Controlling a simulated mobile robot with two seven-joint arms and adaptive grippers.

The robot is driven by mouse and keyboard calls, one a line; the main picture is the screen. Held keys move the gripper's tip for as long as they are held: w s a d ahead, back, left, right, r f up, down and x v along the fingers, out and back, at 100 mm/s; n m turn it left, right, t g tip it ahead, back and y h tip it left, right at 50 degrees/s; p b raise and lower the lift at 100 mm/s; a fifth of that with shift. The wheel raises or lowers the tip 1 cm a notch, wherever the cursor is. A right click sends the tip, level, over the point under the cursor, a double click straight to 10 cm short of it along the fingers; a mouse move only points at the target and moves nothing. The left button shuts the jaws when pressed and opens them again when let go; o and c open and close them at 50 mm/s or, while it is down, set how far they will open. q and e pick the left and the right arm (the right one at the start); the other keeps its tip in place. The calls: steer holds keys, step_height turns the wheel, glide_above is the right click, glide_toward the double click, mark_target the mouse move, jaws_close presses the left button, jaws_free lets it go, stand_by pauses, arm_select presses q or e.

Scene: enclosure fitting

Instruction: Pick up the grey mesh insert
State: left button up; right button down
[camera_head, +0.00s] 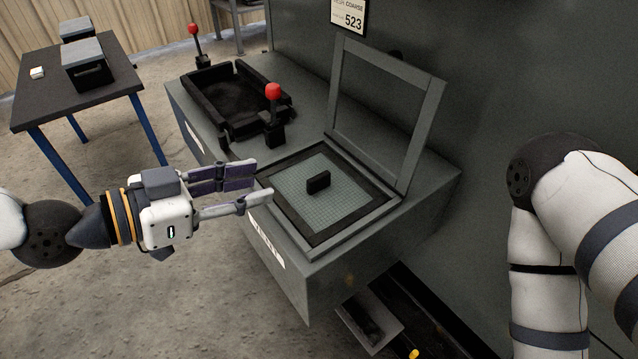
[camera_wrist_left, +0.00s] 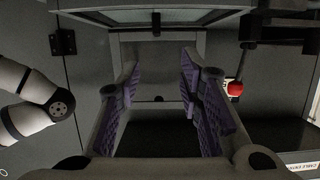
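The grey mesh insert (camera_head: 338,202) is a flat gridded square with a small black block handle (camera_head: 318,182) on top. It lies inside a dark-edged square opening on the grey cabinet. My left gripper (camera_head: 257,186) is open and empty, at the left edge of that opening, apart from the handle. In the left wrist view, the open gripper (camera_wrist_left: 158,88) shows two purple-padded fingers with nothing between them. That view appears upside down, with the mesh insert apparently at the top edge (camera_wrist_left: 185,16). My right arm shows at the right, but its gripper is out of view.
A hinged frame (camera_head: 432,120) stands raised behind the opening. A black tray (camera_head: 215,92) lies between two red-knobbed levers (camera_head: 273,92) (camera_head: 194,30) left of it. A dark table (camera_head: 28,95) with boxes stands far left. A grey wall rises behind the cabinet.

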mark_target(318, 176)
arm_select(q)
steer(key=x, duration=0.7)
steer(key=f+b+x, duration=0.1)
steer(key=x, duration=0.3)
steer(key=shift+s, duration=0.3)
steer(key=shift+r, duration=0.15)
jaws_close()
